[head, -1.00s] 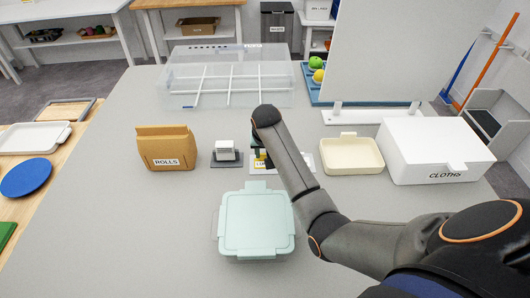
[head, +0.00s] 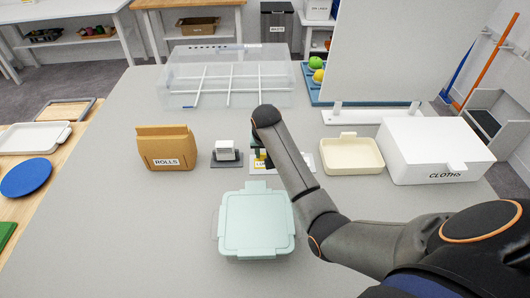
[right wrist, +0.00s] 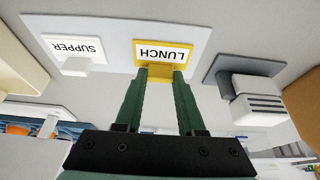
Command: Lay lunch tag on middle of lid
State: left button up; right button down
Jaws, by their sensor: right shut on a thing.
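The yellow-edged lunch tag (right wrist: 163,55), with LUNCH in black, shows in the right wrist view against a white board (right wrist: 105,18). In the head view only part of the tag (head: 260,164) shows beside my forearm. My right gripper (right wrist: 161,74), with green fingers, is shut on the tag's small yellow tab; in the head view the gripper (head: 259,153) is mostly hidden by my arm. I cannot tell whether the tag touches the board. The pale mint lid (head: 257,222) is on a box in front of the board and is bare. My left gripper is out of view.
A supper tag (right wrist: 72,48) is on the same board. A grey stand with a white block (head: 226,152) and a brown ROLLS bag (head: 166,147) stand to the left. A cream tray (head: 352,153) and white CLOTHS box (head: 435,149) stand right. The table's front left is clear.

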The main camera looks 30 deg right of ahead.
jog(key=shift+r, duration=0.95)
jog(key=shift+r, duration=0.1)
jog(key=shift+r, duration=1.95)
